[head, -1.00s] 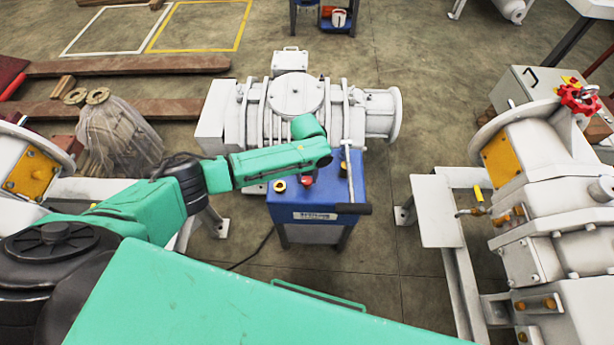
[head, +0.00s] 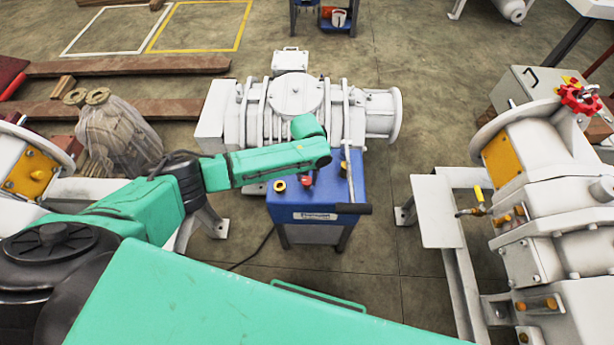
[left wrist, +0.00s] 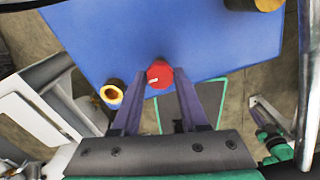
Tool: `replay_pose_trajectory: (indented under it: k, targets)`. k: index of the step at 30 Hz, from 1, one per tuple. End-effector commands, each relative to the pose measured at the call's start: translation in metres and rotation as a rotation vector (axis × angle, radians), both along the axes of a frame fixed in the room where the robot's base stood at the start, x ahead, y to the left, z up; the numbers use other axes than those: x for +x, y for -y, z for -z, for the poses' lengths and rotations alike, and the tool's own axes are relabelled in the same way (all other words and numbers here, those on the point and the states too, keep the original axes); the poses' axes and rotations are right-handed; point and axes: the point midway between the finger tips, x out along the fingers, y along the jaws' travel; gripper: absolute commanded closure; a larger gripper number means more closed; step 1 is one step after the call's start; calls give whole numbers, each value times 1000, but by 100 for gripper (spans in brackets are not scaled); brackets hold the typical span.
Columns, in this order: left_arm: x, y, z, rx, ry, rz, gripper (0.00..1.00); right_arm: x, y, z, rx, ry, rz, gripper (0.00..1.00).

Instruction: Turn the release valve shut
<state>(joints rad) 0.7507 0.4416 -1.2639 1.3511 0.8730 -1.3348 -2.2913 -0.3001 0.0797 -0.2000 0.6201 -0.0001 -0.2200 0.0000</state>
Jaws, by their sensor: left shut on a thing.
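The release valve shows as a small red knob (head: 306,181) on the blue cart top (head: 333,190), partly hidden under my wrist in the head view. In the left wrist view the red knob (left wrist: 160,74) sits between the fingertips of my left gripper (left wrist: 160,80). The two dark fingers are shut on it from both sides. The knob's turn angle is hard to read; a small light mark shows on its face. In the head view my left arm reaches over the cart and hides most of the gripper. My right gripper is out of view.
A lever with a black grip (head: 352,209) stands at the cart's right. A white pump (head: 295,98) is behind. A larger white machine with a red handwheel (head: 580,98) is at right.

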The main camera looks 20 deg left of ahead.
Motion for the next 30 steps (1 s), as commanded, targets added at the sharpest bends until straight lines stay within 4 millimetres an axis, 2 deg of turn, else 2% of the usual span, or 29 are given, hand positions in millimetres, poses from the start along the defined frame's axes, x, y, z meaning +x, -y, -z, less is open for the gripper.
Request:
replay_pose_trajectory:
  k: [2,3,4,5,14,17,20,30]
  targets:
    - [1,0,-1,0,2,2,100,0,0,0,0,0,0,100]
    - [1,0,-1,0,2,2,45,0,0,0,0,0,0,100]
    - [1,0,-1,0,2,2,34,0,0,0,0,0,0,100]
    - [1,0,-1,0,2,2,26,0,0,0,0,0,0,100]
    - [0,0,-1,0,1,0,26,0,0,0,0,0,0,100]
    - [1,0,-8,0,2,0,26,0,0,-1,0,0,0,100]
    - [1,0,-26,0,4,1,26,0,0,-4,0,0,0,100]
    - [1,0,-121,0,6,2,26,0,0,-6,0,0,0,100]
